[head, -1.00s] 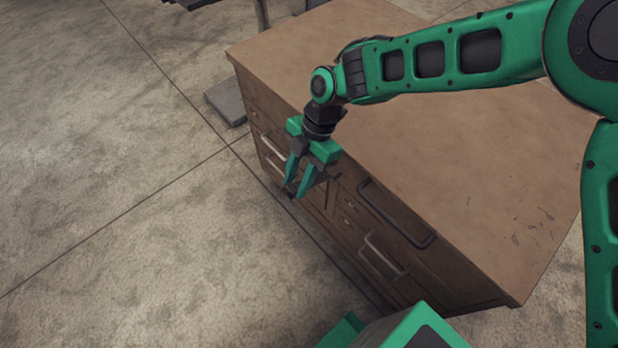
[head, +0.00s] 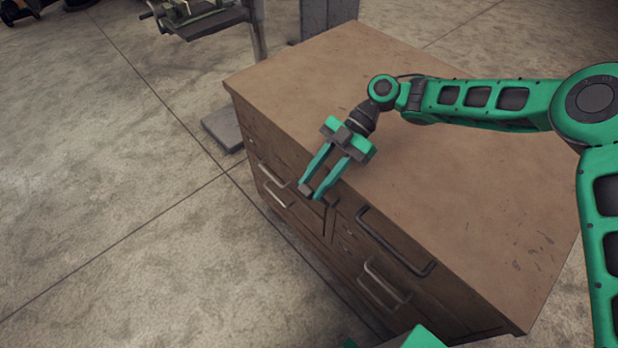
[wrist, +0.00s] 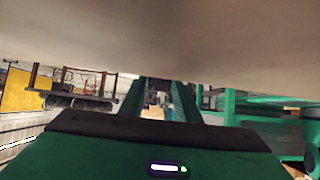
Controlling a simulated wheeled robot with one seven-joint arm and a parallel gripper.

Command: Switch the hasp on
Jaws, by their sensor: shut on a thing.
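My gripper (head: 312,193) is at the front of the brown cabinet (head: 440,170), near its top front edge, fingers pointing down and forward. A small dark grey part (head: 306,189) shows at its fingertips, and the jaws are closed on it. I cannot make out for certain whether this part is the hasp. No hasp is clearly seen elsewhere on the cabinet front. In the wrist view my gripper fingers (wrist: 158,100) reach ahead, with the space between them too small and blurred to read.
Metal drawer handles (head: 395,245) stick out of the cabinet front. The cabinet top is bare. A green machine on a stand (head: 200,18) is behind at the upper left. The concrete floor (head: 110,190) to the left is clear.

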